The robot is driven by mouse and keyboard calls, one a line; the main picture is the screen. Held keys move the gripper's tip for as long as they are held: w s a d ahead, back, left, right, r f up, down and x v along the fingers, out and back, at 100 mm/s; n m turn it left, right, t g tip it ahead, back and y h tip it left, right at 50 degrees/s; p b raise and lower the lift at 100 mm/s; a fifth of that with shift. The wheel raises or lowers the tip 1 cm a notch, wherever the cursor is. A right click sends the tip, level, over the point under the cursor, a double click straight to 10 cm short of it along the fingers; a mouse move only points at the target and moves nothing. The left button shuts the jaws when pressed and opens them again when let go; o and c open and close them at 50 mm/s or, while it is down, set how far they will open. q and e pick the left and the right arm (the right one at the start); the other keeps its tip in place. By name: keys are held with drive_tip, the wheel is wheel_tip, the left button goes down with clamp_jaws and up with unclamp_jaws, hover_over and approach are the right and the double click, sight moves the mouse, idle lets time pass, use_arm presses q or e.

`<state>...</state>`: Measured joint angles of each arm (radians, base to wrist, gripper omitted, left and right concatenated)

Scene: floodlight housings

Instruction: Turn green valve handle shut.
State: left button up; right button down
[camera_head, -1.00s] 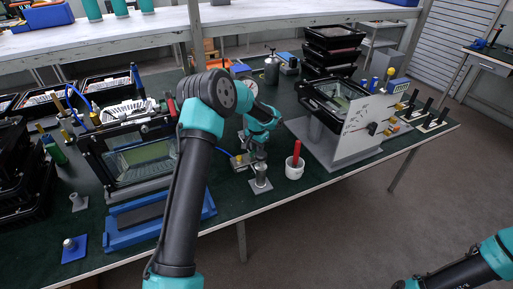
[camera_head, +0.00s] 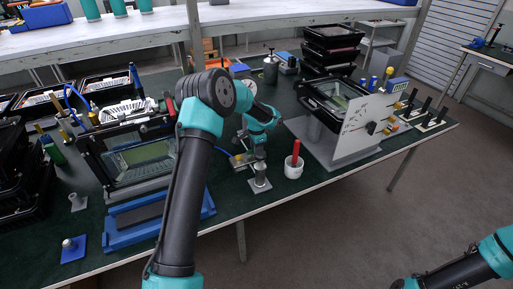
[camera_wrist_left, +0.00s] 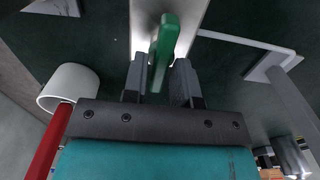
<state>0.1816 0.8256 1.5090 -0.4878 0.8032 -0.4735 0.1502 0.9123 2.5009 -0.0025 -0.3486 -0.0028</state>
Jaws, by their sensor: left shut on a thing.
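The green valve handle (camera_wrist_left: 165,38) is a short green bar in the left wrist view, pointing up the picture and slightly tilted. It lies between the two dark fingers of my left gripper (camera_wrist_left: 160,74), which is shut on it. A pale metal plate or block (camera_wrist_left: 143,22) shows behind the handle. In the head view my left gripper (camera_head: 252,156) is low over the bench beside the white cup, and the handle is hidden there by the gripper. My right arm shows only at the bottom right; its gripper is out of the picture.
A white cup (camera_head: 293,171) with a red stick (camera_head: 296,152) stands just right of the left gripper. A metal post on a plate (camera_head: 260,184) stands in front. A blue tray (camera_head: 125,238) lies left. An upright white panel (camera_head: 358,128) stands right.

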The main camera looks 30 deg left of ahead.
use_arm(q)
drive_tip(key=o, duration=0.7)
drive_tip(key=shift+r, duration=0.15)
wheel_tip(320, 180, up, 17)
idle(0.4)
idle(0.4)
